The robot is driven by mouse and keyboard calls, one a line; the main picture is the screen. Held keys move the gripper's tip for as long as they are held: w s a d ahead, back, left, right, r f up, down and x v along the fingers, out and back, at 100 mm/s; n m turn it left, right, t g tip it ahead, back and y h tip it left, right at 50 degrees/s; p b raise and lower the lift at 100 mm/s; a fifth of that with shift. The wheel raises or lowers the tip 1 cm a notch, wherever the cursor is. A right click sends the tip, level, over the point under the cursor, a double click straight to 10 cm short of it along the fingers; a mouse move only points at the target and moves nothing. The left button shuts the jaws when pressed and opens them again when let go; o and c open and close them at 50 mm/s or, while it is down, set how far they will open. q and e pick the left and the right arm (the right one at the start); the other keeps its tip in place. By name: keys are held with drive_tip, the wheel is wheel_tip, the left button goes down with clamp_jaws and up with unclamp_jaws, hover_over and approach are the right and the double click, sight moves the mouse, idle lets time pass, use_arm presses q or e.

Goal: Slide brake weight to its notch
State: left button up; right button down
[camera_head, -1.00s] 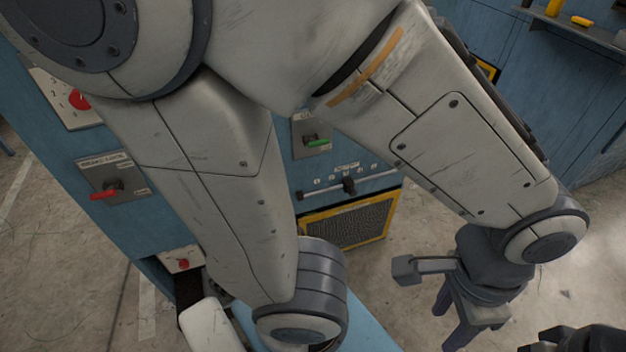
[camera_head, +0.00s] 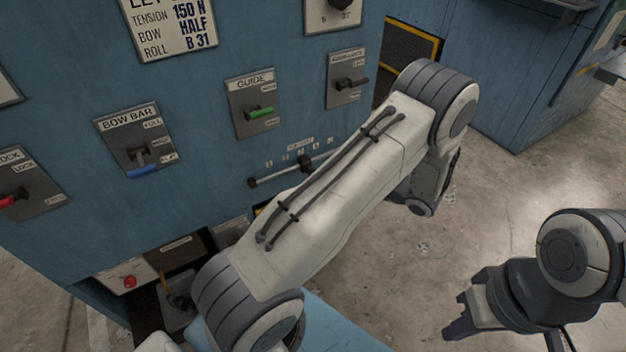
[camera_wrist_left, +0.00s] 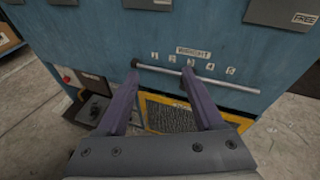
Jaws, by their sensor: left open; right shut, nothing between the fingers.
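The brake weight (camera_head: 306,161) is a small dark slider on a horizontal metal rod (camera_head: 267,180) on the blue cabinet. A row of small number labels sits above the rod, and the weight is near the middle ones. In the left wrist view the rod (camera_wrist_left: 236,85) runs across ahead of my left gripper (camera_wrist_left: 160,79). That gripper is open and empty, its right finger overlapping the rod near the middle label and partly hiding the weight. Contact cannot be told. In the head view my left arm hides this gripper. My right gripper (camera_head: 457,322) is shut and empty, low at right.
The blue cabinet (camera_head: 70,80) also carries the bow bar lever (camera_head: 142,171), the green guide lever (camera_head: 260,113), another dark lever (camera_head: 352,84) and a red button (camera_head: 129,282). A yellow-framed grille (camera_wrist_left: 170,117) lies below the rod. Floor (camera_head: 350,275) is clear at right.

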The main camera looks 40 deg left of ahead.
sight(311, 172)
use_arm(q)
drive_tip(key=w+a+f+m+t+y+b, duration=0.1)
drive_tip(key=w+a+f+m+t+b, duration=0.2)
drive_tip(key=f, duration=0.6)
drive_tip(key=w+a+f+m+t+y+b, duration=0.1)
drive_tip(key=w+a+f+m+t, duration=0.2)
drive_tip(key=f, duration=0.5)
drive_tip(key=shift+m, duration=0.6)
drive_tip(key=x, duration=0.3)
drive_tip(key=s+x, duration=0.1)
drive_tip(key=x, duration=0.6)
drive_tip(key=shift+s+a+f, duration=0.1)
drive_tip(key=shift+a+f, duration=0.15)
drive_tip(key=shift+a, duration=0.15)
clamp_jaws()
